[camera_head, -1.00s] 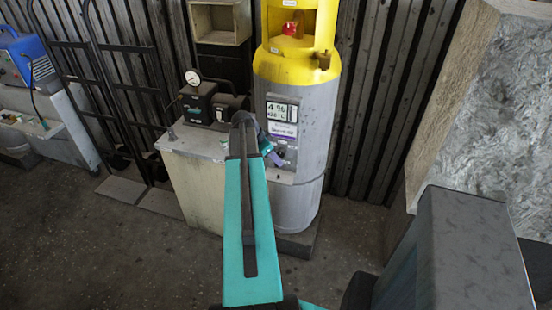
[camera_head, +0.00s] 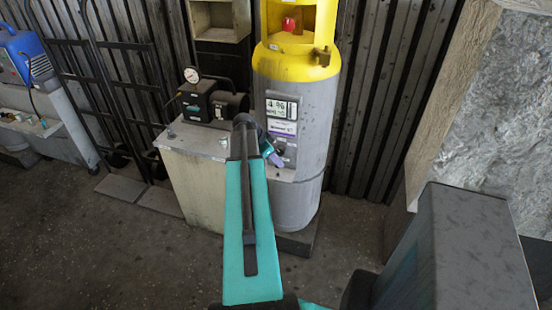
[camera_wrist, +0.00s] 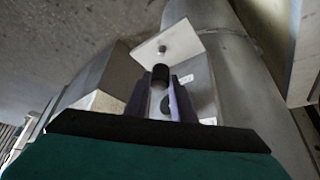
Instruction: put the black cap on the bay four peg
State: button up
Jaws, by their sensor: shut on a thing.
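My gripper (camera_wrist: 162,88) has purple fingers and is shut on the black cap (camera_wrist: 160,74), a short dark cylinder at the fingertips in the wrist view. A pale plate (camera_wrist: 185,48) lies beyond it and carries a small grey peg (camera_wrist: 162,49). The cap appears just below the peg in the picture and apart from it. A second dark round shape (camera_wrist: 166,104) shows between the fingers; I cannot tell what it is. In the head view my gripper (camera_head: 272,154) is small, at the front of the grey cylinder, and the cap cannot be made out.
The grey and yellow cylinder (camera_head: 300,110) carries a display panel (camera_head: 282,107) above the gripper. A pale cabinet (camera_head: 195,178) with a black gauge unit (camera_head: 205,102) stands to its left. Hand trucks (camera_head: 110,90) stand further left. A rough grey block (camera_head: 490,110) is at right.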

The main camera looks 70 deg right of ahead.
jog(key=shift+a+f+b, duration=0.1)
jog(key=shift+f+b, duration=0.2)
jog(key=shift+f, duration=0.8)
jog(key=shift+r, duration=0.1)
jog(key=shift+a, duration=0.1)
jog(key=shift+b, duration=0.45)
jog(key=shift+f+b, duration=1.3)
jog(key=shift+f, duration=0.2)
dwell(0.8)
jog(key=o, duration=1.1)
jog(key=shift+w+r, duration=0.1)
jog(key=b+v, duration=0.2)
jog(key=v, duration=1.1)
jog(key=shift+r, duration=0.3)
